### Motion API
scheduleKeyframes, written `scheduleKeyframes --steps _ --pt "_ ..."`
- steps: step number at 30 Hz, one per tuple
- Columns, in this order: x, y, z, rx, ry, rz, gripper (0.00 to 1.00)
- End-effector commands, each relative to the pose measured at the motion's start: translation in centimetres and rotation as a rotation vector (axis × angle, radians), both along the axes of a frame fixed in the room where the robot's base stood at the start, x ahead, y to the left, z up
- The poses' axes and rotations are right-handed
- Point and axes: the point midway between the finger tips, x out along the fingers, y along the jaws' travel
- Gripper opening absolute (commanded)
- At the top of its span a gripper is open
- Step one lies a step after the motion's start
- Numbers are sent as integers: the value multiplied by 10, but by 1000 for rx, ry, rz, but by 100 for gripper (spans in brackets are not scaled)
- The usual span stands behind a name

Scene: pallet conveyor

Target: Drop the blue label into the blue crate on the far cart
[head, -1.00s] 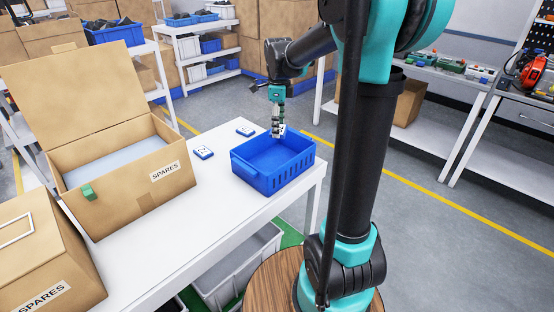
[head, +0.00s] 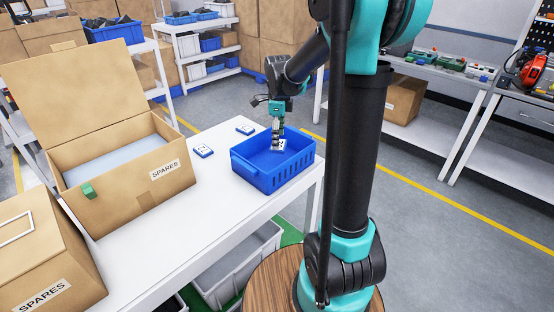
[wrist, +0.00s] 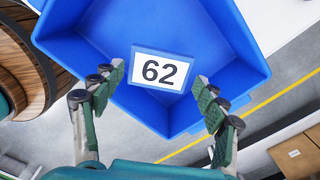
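The blue label (head: 278,146) shows its white face within the blue crate's opening, just below my fingertips. In the wrist view the label (wrist: 161,71) reads "62" and has a thin blue edge. The blue crate (head: 287,178) stands on the right end of the white cart; its inside walls (wrist: 225,35) fill much of the wrist view. My gripper (head: 278,137) is over the crate. In the wrist view my gripper (wrist: 160,75) has its fingers spread, with a small gap on either side of the label. Whether the label rests on the crate floor is unclear.
Two more blue-and-white labels (head: 203,151) (head: 245,129) lie on the white cart top (head: 165,235) left of the crate. An open cardboard SPARES box (head: 125,185) stands further left, with another box (head: 45,260) in front. A grey bin (head: 245,265) is below.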

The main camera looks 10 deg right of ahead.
Motion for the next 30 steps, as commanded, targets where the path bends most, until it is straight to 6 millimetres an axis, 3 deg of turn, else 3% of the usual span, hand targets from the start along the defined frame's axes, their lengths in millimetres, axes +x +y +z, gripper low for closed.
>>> scheduleKeyframes --steps 4,17,30 --pt "0 0 0 0 0 0 92" --pt "0 0 9 0 0 0 92" --pt "0 0 89 0 0 0 92"
